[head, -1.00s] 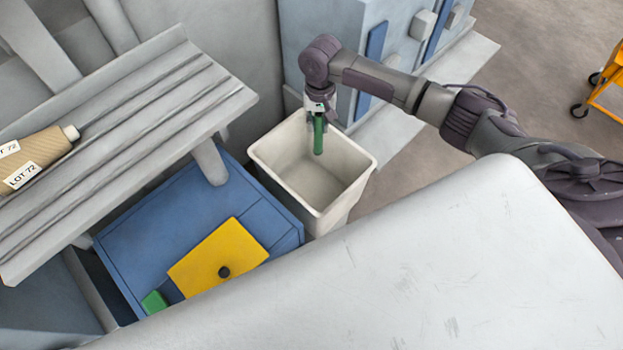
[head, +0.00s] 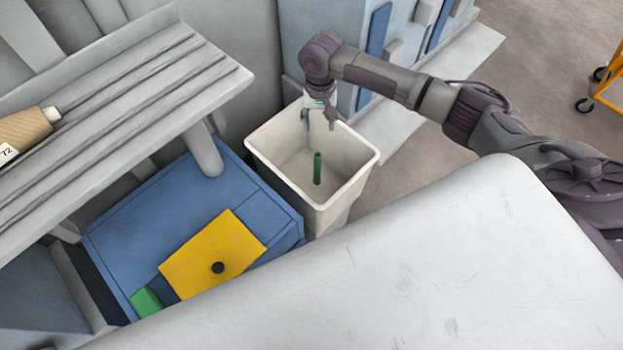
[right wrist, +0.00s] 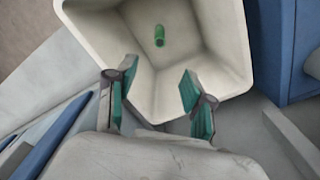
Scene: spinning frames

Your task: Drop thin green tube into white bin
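The thin green tube (head: 317,168) is inside the white bin (head: 262,158), apart from the gripper and roughly upright in the head view. I cannot tell whether it touches the bin's floor. In the right wrist view the tube (right wrist: 159,35) shows nearly end-on within the bin (right wrist: 236,60). My right gripper (head: 319,118) is above the bin's far rim, fingers pointing down. In the right wrist view its two green-padded fingers (right wrist: 155,100) are spread apart with nothing between them. My left gripper is not in view.
A blue cabinet top (head: 135,232) with a yellow panel (head: 205,250) and a green block (head: 146,302) lies left of the bin. A slatted grey shelf (head: 120,105) holds a brown cone (head: 25,128). A pale surface (head: 430,260) fills the front. An orange cart (head: 612,75) stands far right.

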